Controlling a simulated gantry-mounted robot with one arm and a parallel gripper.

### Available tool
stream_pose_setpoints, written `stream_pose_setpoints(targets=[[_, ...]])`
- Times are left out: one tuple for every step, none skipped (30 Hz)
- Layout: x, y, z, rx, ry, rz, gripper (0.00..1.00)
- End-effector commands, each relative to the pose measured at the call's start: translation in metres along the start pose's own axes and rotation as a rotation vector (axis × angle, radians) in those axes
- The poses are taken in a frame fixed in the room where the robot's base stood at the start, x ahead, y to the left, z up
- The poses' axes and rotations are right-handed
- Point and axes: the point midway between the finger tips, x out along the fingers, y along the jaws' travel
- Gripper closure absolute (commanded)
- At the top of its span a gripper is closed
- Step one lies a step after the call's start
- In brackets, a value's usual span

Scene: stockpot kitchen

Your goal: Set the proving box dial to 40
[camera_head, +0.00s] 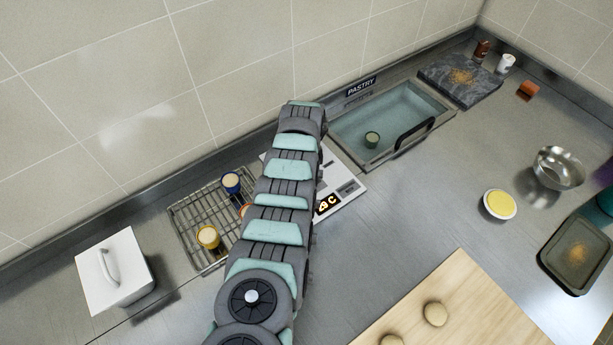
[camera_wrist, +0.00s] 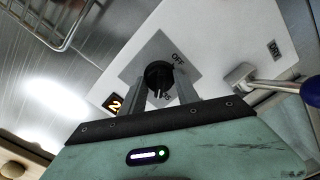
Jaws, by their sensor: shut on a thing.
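The black dial (camera_wrist: 158,76) sits on a white control panel (camera_wrist: 215,35) with a grey patch around it, and OFF is printed beside it. My gripper (camera_wrist: 161,84) is shut on the dial, one finger on each side. The fingers and my wrist hide part of the markings. A lit display (camera_wrist: 114,103) shows a 2, the rest cut off by my gripper. In the head view my arm hides the dial and gripper; the panel (camera_head: 347,187) shows beside it, with the display (camera_head: 327,204) ending in C, its digits partly covered. A teal-floored box (camera_head: 390,120) with a dark handle adjoins the panel.
A wire rack (camera_head: 190,231) with several small cups stands left of my arm. A white lidded box (camera_head: 112,270) is further left.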

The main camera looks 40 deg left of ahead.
Motion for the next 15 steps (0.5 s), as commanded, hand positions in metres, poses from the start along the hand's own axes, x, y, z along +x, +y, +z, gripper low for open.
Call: stream_pose_setpoints(targets=[[0.0007,0.0,0.0003,0.042,0.0,0.0,1.0],[0.0007,0.0,0.0004,0.07,0.0,0.0,1.0],[0.0007,0.0,0.0007,0.108,0.0,0.0,1.0],[0.0008,0.0,0.0009,0.136,0.0,0.0,1.0],[0.0007,0.0,0.0009,0.163,0.0,0.0,1.0],[0.0008,0.0001,0.0009,0.2,0.0,0.0,1.0],[0.0008,0.0001,0.0008,0.227,0.0,0.0,1.0],[0.0008,0.0002,0.0006,0.255,0.0,0.0,1.0],[0.0008,0.0002,0.0003,0.29,0.001,0.001,1.0],[0.0009,0.0004,0.0,0.316,0.001,0.001,1.0],[0.0009,0.0004,-0.0001,0.341,0.001,0.001,1.0],[0.001,0.0005,-0.0002,0.372,0.001,0.001,1.0],[0.0011,0.0006,-0.0001,0.394,0.001,0.001,1.0],[0.0011,0.0006,0.0001,0.415,0.001,0.001,1.0],[0.0011,0.0005,0.0004,0.442,0.001,0.001,1.0]])
